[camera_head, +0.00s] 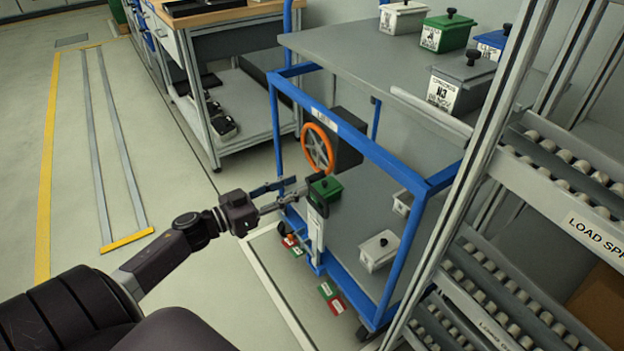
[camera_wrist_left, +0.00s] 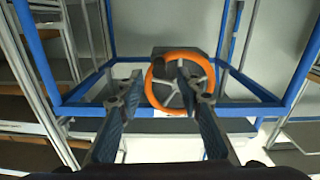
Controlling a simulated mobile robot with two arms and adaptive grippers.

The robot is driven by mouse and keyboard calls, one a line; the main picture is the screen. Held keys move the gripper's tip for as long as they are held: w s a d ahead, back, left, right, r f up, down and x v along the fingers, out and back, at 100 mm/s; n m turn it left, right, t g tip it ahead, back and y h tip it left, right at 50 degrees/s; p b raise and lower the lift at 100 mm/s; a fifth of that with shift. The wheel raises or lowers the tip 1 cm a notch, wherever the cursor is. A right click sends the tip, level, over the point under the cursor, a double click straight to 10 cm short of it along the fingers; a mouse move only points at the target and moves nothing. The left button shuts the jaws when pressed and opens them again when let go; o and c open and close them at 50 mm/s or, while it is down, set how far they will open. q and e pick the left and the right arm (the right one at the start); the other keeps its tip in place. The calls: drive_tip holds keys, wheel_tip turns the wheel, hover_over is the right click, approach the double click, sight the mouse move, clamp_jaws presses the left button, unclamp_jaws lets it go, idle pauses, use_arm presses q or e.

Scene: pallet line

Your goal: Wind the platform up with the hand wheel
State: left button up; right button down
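The orange hand wheel (camera_head: 318,148) with grey spokes is on a dark box on the blue-framed cart (camera_head: 345,128). It also shows in the left wrist view (camera_wrist_left: 206,68), partly covered by the right-hand finger. The grey platform (camera_head: 335,48) at the top of the cart carries several lidded boxes. My left gripper (camera_head: 292,191) is open, outside the cart frame and below and left of the wheel in the head view. In the left wrist view, its fingers (camera_wrist_left: 158,85) are spread, with nothing held between them. Contact with the wheel cannot be made out. My right gripper is out of view.
A white box (camera_head: 379,250) is on the lower deck. Roller racks (camera_head: 545,150) stand at the right, and a workbench (camera_head: 215,15) is behind. The floor at left is clear.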

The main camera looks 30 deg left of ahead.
sight(312, 178)
use_arm(q)
drive_tip(key=b+x, duration=0.1)
drive_tip(key=x, duration=0.5)
drive_tip(key=shift+w+d, duration=0.1)
drive_tip(key=shift+w, duration=0.15)
drive_tip(key=shift+c, duration=0.2)
clamp_jaws()
